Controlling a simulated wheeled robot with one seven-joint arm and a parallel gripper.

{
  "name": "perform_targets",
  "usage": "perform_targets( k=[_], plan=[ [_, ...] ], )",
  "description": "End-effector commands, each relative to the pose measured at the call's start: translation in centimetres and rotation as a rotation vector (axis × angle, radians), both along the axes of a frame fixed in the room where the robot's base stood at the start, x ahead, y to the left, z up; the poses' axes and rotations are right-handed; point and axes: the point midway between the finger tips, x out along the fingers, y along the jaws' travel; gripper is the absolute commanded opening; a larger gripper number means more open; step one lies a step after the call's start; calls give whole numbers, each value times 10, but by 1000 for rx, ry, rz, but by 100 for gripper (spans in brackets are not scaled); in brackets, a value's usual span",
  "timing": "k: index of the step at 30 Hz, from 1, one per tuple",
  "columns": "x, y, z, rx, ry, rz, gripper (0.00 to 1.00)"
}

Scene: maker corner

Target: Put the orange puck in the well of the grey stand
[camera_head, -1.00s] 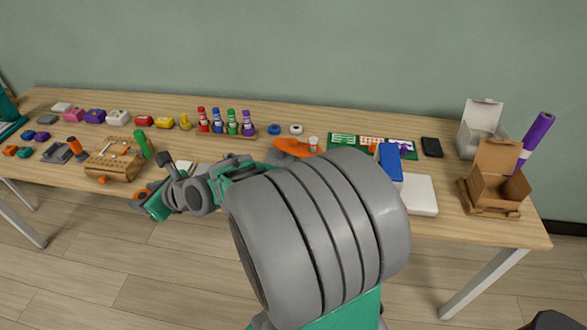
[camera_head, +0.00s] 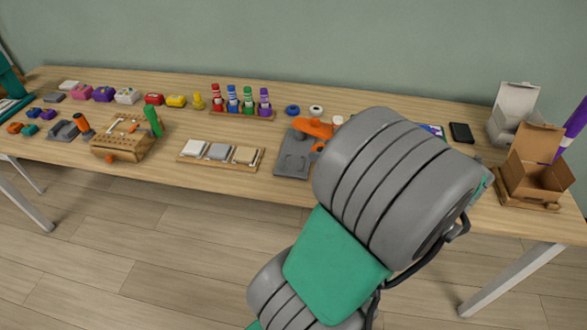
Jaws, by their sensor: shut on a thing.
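No loose orange puck can be made out now. My gripper and whatever it holds are hidden behind my own arm, which fills the right middle of the head view. A flat grey stand (camera_head: 293,162) with round features on its top lies on the table left of my arm. An orange object (camera_head: 313,127) lies at its back right, and its right end is close to my arm. My arm hides part of the table beyond the stand.
A wooden tray (camera_head: 220,163) with pale and grey blocks lies left of the stand. A rack of coloured bottles (camera_head: 240,113) and a blue ring (camera_head: 293,110) are behind. A wooden box (camera_head: 122,145) is at left, an open cardboard box (camera_head: 535,180) at right.

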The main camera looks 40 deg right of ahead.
Motion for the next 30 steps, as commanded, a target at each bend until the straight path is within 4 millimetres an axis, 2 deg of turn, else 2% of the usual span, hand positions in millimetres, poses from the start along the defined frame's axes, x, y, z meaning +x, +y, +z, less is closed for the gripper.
perform_targets(
  k=[2,5,13,18,26,30],
  plan=[
    [-11,-5,-2,-1,0,-5,5],
    [-1,-6,-8,1,-1,1,5],
    [75,-12,-42,0,0,4,5],
    [106,-16,-78,3,0,-1,5],
    [128,-19,-106,2,1,-3,5],
    [126,-19,-131,2,0,-5,5]
  ],
)
